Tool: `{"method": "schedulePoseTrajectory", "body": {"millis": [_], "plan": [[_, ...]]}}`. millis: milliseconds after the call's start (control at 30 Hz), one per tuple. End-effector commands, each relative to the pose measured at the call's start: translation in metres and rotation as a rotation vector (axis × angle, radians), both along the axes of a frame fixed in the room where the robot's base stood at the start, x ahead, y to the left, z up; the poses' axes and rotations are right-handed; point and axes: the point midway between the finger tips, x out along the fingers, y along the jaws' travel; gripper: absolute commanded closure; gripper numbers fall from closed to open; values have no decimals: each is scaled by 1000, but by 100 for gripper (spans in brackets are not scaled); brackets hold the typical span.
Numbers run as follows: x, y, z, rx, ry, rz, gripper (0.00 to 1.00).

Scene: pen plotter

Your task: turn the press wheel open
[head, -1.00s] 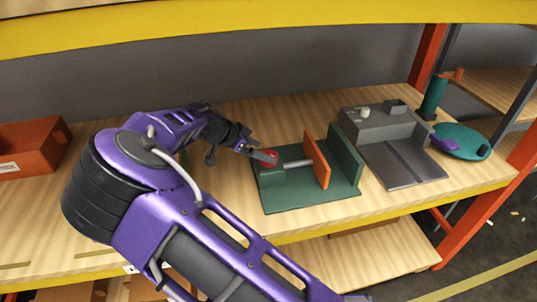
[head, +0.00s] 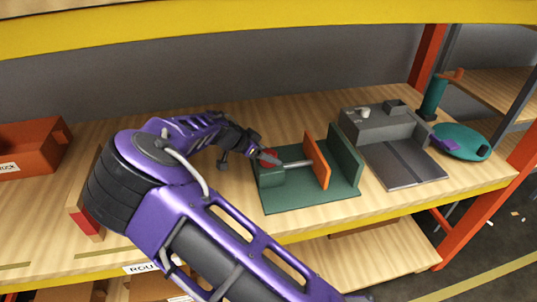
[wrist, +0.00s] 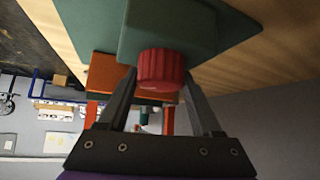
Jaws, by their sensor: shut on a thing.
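The press is a green base (head: 300,197) with a green end wall (head: 345,158), an orange plate (head: 317,162) and a grey screw rod (head: 298,163). Its red ribbed wheel (wrist: 161,70) is on the outer side of the green block, at the left end of the press in the head view. My gripper (wrist: 160,100) is shut on the red wheel, one finger on each side of it. In the head view my gripper (head: 264,156) hides most of the wheel. The orange plate stands upright, apart from the end wall.
A grey machine with a flat bed (head: 402,165) stands to the right of the press. A teal round plate (head: 462,140) and a green cylinder (head: 434,98) are at the far right. An orange bin (head: 35,145) stands at the left. The shelf's yellow front edge (head: 380,216) runs below.

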Motion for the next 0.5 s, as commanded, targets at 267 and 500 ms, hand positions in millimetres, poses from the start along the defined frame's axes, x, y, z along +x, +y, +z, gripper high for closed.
{"method": "schedulePoseTrajectory", "body": {"millis": [267, 500], "plan": [[0, 0, 0, 0, -1, 6, 89], [-1, 0, -1, 2, 0, 78, 89]]}}
